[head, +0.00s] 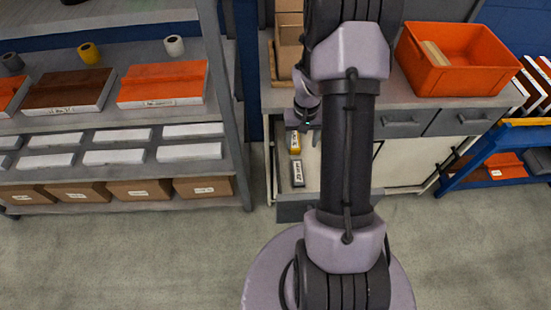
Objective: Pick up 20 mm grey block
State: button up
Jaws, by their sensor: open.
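A dark grey block (298,174) with a white label lies in what looks like an open drawer of the bench. The small print on the label is hard to read. A yellow block (295,141), also labelled, lies just behind it. My gripper (303,127) is small in view, above the back end of the yellow block and farther back than the grey one. It is open and touches neither block as far as I can see. My arm hides the area right of the blocks.
An orange bin (458,60) stands on the grey bench (390,101), right of my arm. A shelf rack (232,130) with boxes stands at the left. A blue rack (500,160) stands at the right. The floor in front is clear.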

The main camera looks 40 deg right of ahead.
jog(key=b, duration=0.4)
send_over(298, 171)
jog(key=f, duration=1.1)
jog(key=shift+d, duration=0.35)
jog(key=f+b, duration=0.1)
jog(key=f, duration=0.1)
jog(key=f+b, duration=0.2)
jog(key=f, duration=0.1)
jog(key=shift+s+a+f, duration=0.1)
jog(key=shift+a+f, duration=0.2)
jog(key=shift+a, duration=0.1)
jog(key=shift+r, duration=0.2)
jog(key=shift+c, duration=0.4)
grip_shut()
